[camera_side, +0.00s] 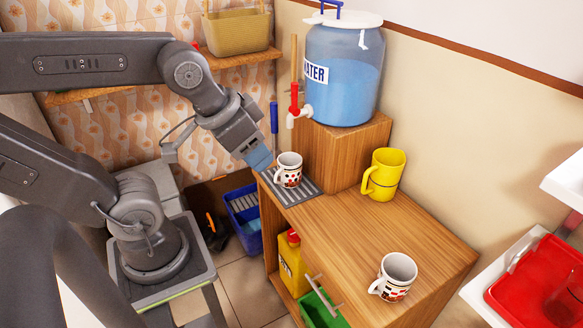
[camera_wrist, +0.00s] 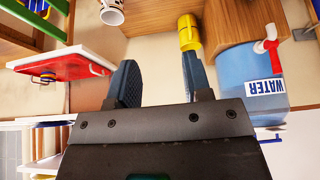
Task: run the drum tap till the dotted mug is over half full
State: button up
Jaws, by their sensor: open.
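The dotted mug (camera_side: 289,172), white with red and black spots, stands upright on a grey slotted drip grate (camera_side: 301,194) below the tap. I cannot make out any water in it. The blue water drum (camera_side: 343,80) stands on a wooden block; its white tap with a red lever (camera_side: 294,98) points left, and no stream shows. The lever also shows in the wrist view (camera_wrist: 268,40). My gripper (camera_side: 261,160) is just left of the mug, its blue fingers open and empty; contact cannot be told. It shows open in the wrist view (camera_wrist: 160,80).
A yellow mug (camera_side: 383,174) stands right of the grate, and another patterned mug (camera_side: 394,277) near the cabinet's front right. The cabinet top (camera_side: 345,235) is clear between them. A wall shelf with a basket (camera_side: 236,31) is behind; a red tray (camera_side: 540,280) is at far right.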

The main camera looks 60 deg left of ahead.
jog(key=w+a+n+t+y, duration=0.1)
jog(key=w+a+t+y, duration=0.1)
jog(key=w+a, duration=0.4)
jog(key=n+t+y, duration=0.1)
jog(key=t, duration=0.9)
send_near(295, 98)
jog(key=w+a, duration=0.1)
jog(key=w, duration=0.3)
jog(key=w+a, duration=0.1)
jog(key=w, duration=0.3)
jog(key=w+a+r, duration=0.1)
jog(key=w, duration=0.3)
jog(key=shift+r, duration=0.15)
jog(key=shift+c, duration=0.3)
grip_shut()
